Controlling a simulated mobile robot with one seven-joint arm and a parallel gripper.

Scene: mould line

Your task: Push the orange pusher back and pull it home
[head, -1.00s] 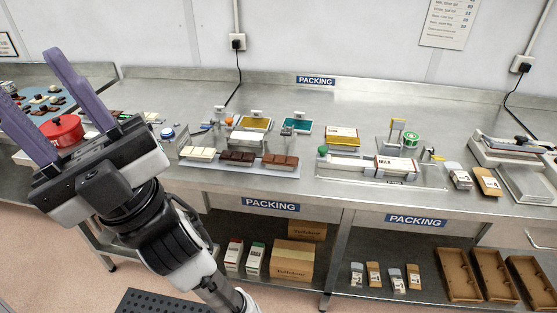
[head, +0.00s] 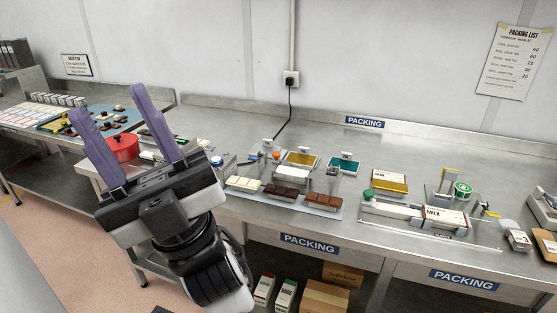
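My gripper (head: 110,104) is in the left part of the head view, raised in front of the bench. Its two purple fingers point up and stand wide apart, with nothing between them. A small orange piece (head: 276,154) shows on the packing bench (head: 400,150), right of the gripper and near the white-framed trays. It is too small to tell surely whether it is the orange pusher. The gripper is well apart from it.
Chocolate bars lie on a tray (head: 332,214) at the bench front. A carton fixture with a green knob (head: 368,194) and a MILK box (head: 443,217) stands to the right. A red pot (head: 122,147) is behind the fingers. The bench's back strip is clear.

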